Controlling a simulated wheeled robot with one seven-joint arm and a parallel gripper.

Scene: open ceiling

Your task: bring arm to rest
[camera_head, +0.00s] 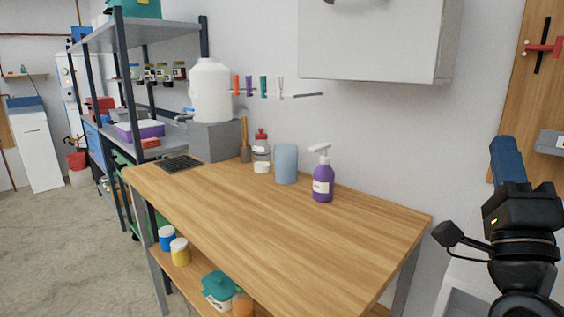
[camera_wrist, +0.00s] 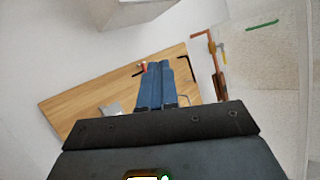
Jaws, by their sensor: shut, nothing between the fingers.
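My gripper (camera_head: 505,155) is at the right of the head view, raised beside the wall, right of the wooden table and clear of it. Its two blue fingers point up. In the wrist view the blue fingers (camera_wrist: 157,75) lie side by side, closed together with nothing between them. My dark forearm below it is partly cut off by the picture's edge.
The wooden table (camera_head: 250,220) holds a purple pump bottle (camera_head: 323,180), a light blue cup (camera_head: 286,164) and jars. A white cabinet (camera_head: 375,40) hangs above. A wooden tool panel (camera_head: 515,80) is behind my gripper. Floor (camera_head: 60,250) is open at the left.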

